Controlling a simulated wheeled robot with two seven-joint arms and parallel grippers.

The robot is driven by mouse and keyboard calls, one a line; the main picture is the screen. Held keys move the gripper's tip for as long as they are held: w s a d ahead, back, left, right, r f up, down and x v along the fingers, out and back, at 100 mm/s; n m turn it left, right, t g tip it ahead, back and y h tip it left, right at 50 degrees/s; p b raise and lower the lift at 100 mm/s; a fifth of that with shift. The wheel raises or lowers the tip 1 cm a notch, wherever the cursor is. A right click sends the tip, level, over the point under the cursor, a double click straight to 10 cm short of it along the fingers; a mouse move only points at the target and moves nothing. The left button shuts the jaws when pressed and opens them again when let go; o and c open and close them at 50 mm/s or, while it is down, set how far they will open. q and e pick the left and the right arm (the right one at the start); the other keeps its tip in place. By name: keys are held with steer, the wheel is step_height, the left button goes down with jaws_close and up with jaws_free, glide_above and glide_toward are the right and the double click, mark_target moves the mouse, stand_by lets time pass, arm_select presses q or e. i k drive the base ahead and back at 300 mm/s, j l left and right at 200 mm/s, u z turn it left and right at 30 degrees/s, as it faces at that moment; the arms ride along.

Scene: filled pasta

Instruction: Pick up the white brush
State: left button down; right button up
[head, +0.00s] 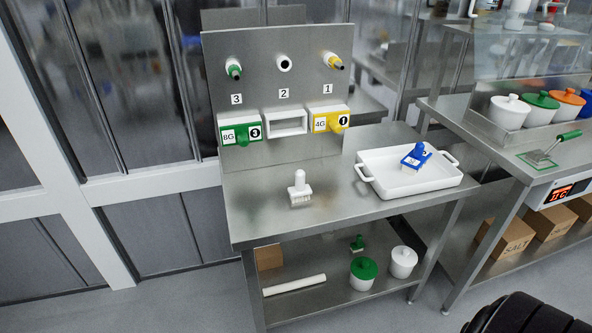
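The white brush (299,190) stands on the steel table (262,211), left of the white tray, with its rounded handle up and its bristles down. Nothing touches it. Neither of my grippers can be seen in the head view. A black rounded shape at the bottom right corner is cut off by the frame, and I cannot tell what it is.
A white tray (410,186) with a blue brush (415,157) sits on the table's right side. A steel back panel (283,100) carries nozzles and green, white and yellow holders. The lower shelf (322,304) holds pots. A second bench stands right.

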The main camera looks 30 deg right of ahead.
mark_target(302, 191)
steer(key=z, duration=1.1)
